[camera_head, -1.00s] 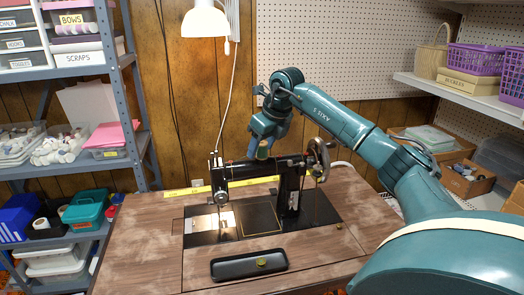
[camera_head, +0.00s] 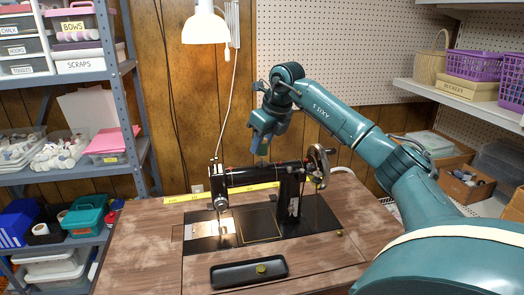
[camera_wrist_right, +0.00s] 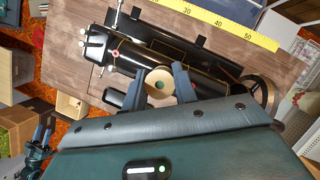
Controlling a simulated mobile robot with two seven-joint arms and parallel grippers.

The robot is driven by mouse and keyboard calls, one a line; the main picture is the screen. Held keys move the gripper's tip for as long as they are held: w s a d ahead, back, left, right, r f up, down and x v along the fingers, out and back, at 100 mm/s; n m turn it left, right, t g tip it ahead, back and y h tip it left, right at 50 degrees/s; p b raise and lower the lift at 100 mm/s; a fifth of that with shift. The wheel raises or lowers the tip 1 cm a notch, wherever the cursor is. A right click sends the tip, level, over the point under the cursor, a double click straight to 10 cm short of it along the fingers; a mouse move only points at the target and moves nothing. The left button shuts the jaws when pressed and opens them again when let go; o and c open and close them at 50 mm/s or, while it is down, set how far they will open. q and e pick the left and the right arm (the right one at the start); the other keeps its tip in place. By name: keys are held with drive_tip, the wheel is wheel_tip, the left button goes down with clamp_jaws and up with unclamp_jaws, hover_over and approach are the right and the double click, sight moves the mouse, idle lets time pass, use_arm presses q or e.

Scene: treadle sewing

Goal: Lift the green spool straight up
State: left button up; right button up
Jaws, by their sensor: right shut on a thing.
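The green spool shows end-on in the right wrist view (camera_wrist_right: 152,82), its tan round end facing the camera with a greenish centre. My right gripper (camera_wrist_right: 167,84) has one dark finger on each side of it and is shut on it. In the head view my right gripper (camera_head: 263,146) is above the black sewing machine's arm (camera_head: 250,174), and the spool is mostly hidden between its fingers. Dark prongs on a teal body at the lower left of the wrist view appear to be my left gripper (camera_wrist_right: 42,132); their opening is unclear.
The machine's handwheel (camera_head: 318,165) stands to the right of the spool. A yellow measuring tape (camera_head: 184,197) lies behind the machine. Air above the machine looks free.

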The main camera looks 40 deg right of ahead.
use_arm(q)
wheel_tip(320, 180, up, 3)
drive_tip(key=m+g+p, duration=0.1)
drive_tip(key=p, duration=0.6)
drive_tip(key=shift+d+f, duration=0.1)
use_arm(e)
wheel_tip(320, 180, up, 13)
drive_tip(key=shift+f, duration=0.15)
